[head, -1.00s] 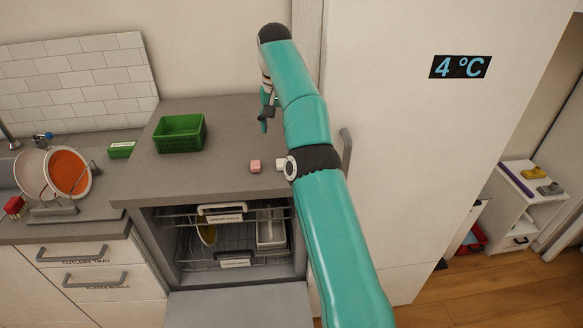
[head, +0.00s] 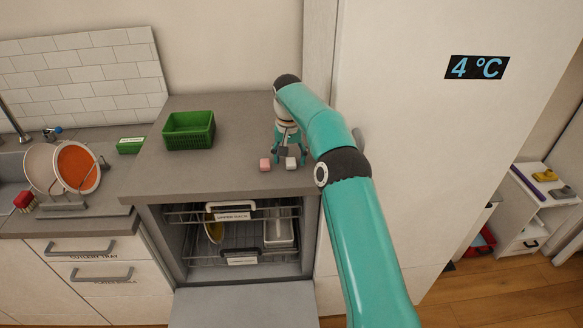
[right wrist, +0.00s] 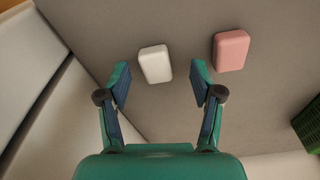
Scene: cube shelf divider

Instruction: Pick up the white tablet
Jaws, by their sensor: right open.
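The white tablet (right wrist: 155,64) lies on the grey counter. In the right wrist view it sits just beyond and between the fingertips of my right gripper (right wrist: 160,78), which is open and empty. In the head view the white tablet (head: 291,163) lies just below my right gripper (head: 287,148), which points down over the counter. A pink tablet (right wrist: 231,50) lies to the right of the white one in the right wrist view, and to its left in the head view (head: 265,164). My left gripper is not in view.
A green basket (head: 189,131) stands on the counter (head: 228,174) to the left. Below is an open dishwasher with racks (head: 240,240). A tall white fridge (head: 430,150) rises close on the right. The counter between basket and tablets is clear.

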